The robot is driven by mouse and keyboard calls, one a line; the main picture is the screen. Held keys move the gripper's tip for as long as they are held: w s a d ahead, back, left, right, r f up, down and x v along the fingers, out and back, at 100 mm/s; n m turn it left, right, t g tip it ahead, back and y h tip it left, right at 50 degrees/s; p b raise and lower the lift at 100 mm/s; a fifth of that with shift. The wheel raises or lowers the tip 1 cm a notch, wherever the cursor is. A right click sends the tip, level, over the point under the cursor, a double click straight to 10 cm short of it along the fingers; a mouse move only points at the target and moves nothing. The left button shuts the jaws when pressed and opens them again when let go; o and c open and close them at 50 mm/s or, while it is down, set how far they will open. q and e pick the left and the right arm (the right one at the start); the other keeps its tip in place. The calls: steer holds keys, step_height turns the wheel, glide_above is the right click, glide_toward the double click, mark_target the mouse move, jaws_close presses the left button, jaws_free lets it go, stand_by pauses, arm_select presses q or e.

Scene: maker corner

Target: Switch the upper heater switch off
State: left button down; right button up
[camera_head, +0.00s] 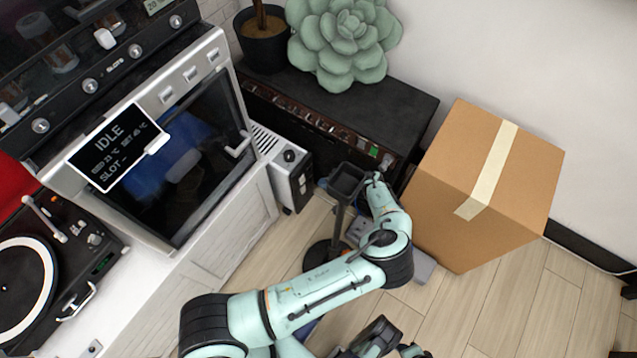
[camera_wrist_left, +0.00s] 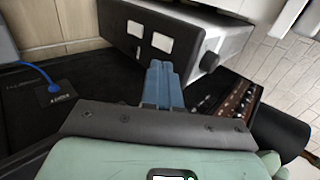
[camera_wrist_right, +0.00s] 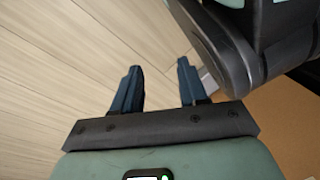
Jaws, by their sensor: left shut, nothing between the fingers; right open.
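The white heater (camera_head: 283,165) stands on the floor between the oven cabinet and a black cabinet. In the left wrist view, the heater (camera_wrist_left: 118,30) shows a dark front with two pale square switches and a round knob (camera_wrist_left: 210,62). The upper switch (camera_wrist_left: 162,43) is the one nearer the knob; the lower switch (camera_wrist_left: 135,28) is beside it. I cannot tell their on or off state. My left gripper (camera_head: 323,183) is shut and empty, its fingertips (camera_wrist_left: 159,66) just short of the upper switch; contact is unclear. My right gripper (camera_wrist_right: 157,80) is open and empty over the floor.
A black cabinet (camera_head: 405,100) with a plant stands behind, and a cardboard box (camera_head: 470,210) is to the right. The oven (camera_head: 190,160) is left. Wood floor is free at lower right.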

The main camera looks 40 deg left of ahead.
arm_select(q)
steer(key=v, duration=0.4)
steer(key=shift+a+r+p, duration=0.1)
steer(key=shift+r+p, duration=0.3)
steer(key=shift+r, duration=0.05)
arm_select(e)
steer(key=shift+w+a+r+t, duration=0.2)
steer(key=shift+w+r+t, duration=0.3)
steer(key=shift+w+r, duration=0.55)
steer(key=shift+d+f, duration=0.1)
steer(key=shift+d, duration=0.05)
